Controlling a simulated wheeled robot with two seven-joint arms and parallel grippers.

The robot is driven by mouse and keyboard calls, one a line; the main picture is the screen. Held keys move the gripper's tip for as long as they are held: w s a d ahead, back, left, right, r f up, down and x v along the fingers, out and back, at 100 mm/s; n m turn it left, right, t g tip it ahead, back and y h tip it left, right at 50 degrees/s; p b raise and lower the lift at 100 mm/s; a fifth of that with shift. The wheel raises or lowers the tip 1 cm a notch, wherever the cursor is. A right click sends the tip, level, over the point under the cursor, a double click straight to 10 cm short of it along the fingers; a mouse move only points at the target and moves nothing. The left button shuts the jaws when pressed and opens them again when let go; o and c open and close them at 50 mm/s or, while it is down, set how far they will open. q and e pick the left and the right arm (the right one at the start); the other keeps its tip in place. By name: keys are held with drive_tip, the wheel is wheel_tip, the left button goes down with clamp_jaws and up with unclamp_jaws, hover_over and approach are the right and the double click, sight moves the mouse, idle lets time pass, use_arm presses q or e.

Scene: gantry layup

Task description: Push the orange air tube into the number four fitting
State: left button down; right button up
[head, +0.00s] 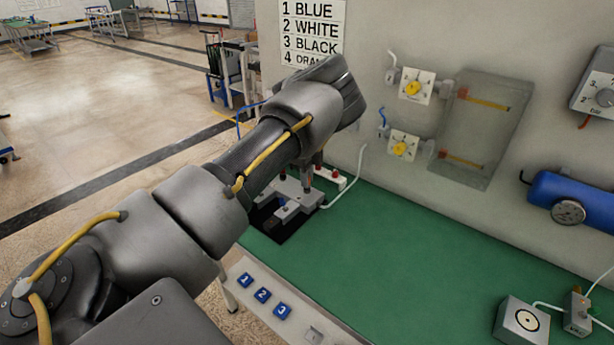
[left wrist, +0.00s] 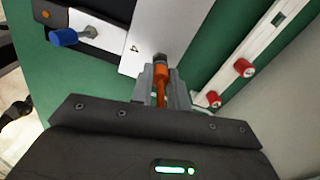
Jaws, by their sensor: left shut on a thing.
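In the left wrist view my left gripper (left wrist: 163,92) is shut on the orange air tube (left wrist: 161,74). The tube's tip points at a dark round fitting (left wrist: 160,58) at the edge of a pale plate (left wrist: 140,25). The plate has a small mark that looks like a 4. Tip and fitting look in line and very close; I cannot tell whether the tube is inside it. My right gripper is not in view.
A pale rail with red caps (left wrist: 243,68) runs close on the right of the wrist view. A blue knob (left wrist: 65,38) is at upper left. Blue numbered blocks (head: 262,294) line the front ledge.

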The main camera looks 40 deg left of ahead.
use_arm(q)
drive_tip(key=shift+f, duration=0.2)
drive_tip(key=c, duration=1.3)
unclamp_jaws()
wheel_tip(320, 180, up, 11)
drive_tip(key=shift+a+f+b, duration=0.1)
drive_tip(key=shift+b, duration=0.75)
